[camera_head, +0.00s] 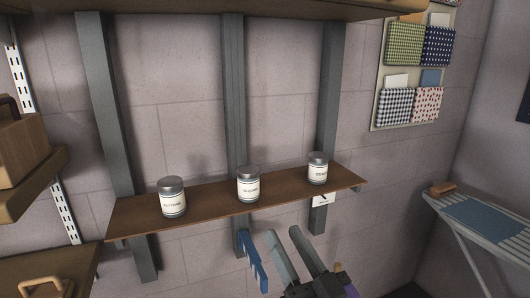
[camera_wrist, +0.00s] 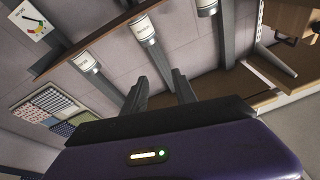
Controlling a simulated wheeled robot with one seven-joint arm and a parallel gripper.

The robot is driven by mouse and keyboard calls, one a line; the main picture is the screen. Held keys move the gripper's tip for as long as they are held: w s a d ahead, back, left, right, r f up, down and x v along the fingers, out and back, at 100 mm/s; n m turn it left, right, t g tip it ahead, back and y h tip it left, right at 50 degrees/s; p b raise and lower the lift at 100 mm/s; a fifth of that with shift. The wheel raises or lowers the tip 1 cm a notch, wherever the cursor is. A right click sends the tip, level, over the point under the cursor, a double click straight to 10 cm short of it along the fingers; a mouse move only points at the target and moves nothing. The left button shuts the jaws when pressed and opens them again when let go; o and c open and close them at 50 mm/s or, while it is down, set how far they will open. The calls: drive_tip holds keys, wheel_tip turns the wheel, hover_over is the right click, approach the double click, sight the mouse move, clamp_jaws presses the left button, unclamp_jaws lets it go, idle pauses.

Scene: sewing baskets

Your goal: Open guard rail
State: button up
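No part is clearly a guard rail, and I cannot tell which piece it is. A brown wooden wall shelf (camera_head: 290,193) carries three labelled jars with grey lids: left jar (camera_head: 172,197), middle jar (camera_head: 248,185) and right jar (camera_head: 318,168). A blue jagged strip (camera_head: 252,262) hangs below the shelf's front edge, just left of my gripper. My gripper (camera_head: 284,234) is below the shelf, right of the middle jar. Its two grey fingers are apart with nothing visible between them. The fingers (camera_wrist: 160,76) also show apart in the wrist view.
Grey uprights (camera_head: 234,100) stand behind the shelf. An ironing board (camera_head: 485,222) stands at the right. Wooden shelves with a box (camera_head: 22,150) are at the left. A fabric organiser (camera_head: 410,70) hangs upper right.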

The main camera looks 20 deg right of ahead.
drive_tip(key=w+r+m+p, duration=0.2)
drive_tip(key=r+m, duration=0.3)
drive_tip(key=r, duration=1.1)
drive_tip(key=w+r+m+g+p, duration=0.15)
drive_tip(key=r+m, duration=0.45)
drive_tip(key=r, duration=1)
drive_tip(key=w+r+m+t+p, duration=0.1)
drive_tip(key=w+r+m+p, duration=0.3)
drive_tip(key=r, duration=1.3)
drive_tip(key=shift+m+h, duration=0.4)
drive_tip(key=shift+m, duration=0.1)
drive_tip(key=x, duration=0.3)
drive_tip(key=d+x, duration=0.1)
drive_tip(key=x, duration=0.1)
drive_tip(key=shift+w+f, duration=0.2)
drive_tip(key=shift+f, duration=0.05)
clamp_jaws()
drive_tip(key=shift+f+g, duration=0.1)
drive_tip(key=shift+g, duration=0.15)
